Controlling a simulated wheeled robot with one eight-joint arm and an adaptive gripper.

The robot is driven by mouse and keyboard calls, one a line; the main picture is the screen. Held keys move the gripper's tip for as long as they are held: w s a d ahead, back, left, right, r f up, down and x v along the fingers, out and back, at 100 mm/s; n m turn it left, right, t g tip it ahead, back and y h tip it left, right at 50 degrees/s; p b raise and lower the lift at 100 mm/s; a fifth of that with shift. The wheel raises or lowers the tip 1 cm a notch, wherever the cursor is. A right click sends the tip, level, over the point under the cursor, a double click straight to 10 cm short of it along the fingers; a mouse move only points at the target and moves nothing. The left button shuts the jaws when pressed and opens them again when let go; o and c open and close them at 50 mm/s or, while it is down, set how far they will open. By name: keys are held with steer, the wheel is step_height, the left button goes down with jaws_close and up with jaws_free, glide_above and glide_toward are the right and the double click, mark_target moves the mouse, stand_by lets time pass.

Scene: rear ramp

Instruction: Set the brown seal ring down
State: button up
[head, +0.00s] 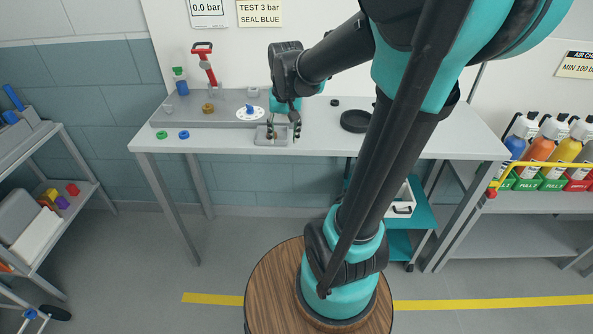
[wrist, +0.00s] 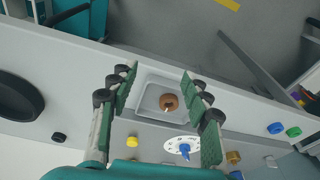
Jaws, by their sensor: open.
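The brown seal ring (wrist: 169,102) lies in a shallow clear-grey tray (wrist: 150,109) on the bench, seen in the wrist view. My gripper (wrist: 159,82) is open, with its green-padded fingers spread on either side of the ring and touching neither side of it. In the head view my gripper (head: 284,134) points down over the small tray (head: 262,143) near the bench's front edge. The ring is too small and too close to the fingers to make out surely there.
A green ring (head: 162,135) and a blue ring (head: 183,135) lie on the bench to the left. A black round dish (head: 355,121) sits to the right. The bench right of it is clear.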

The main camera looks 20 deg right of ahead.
steer(key=s+d+f+n+t, duration=0.2)
steer(key=s+f, duration=0.8)
steer(key=s, duration=0.2)
steer(key=shift+s+f, duration=0.3)
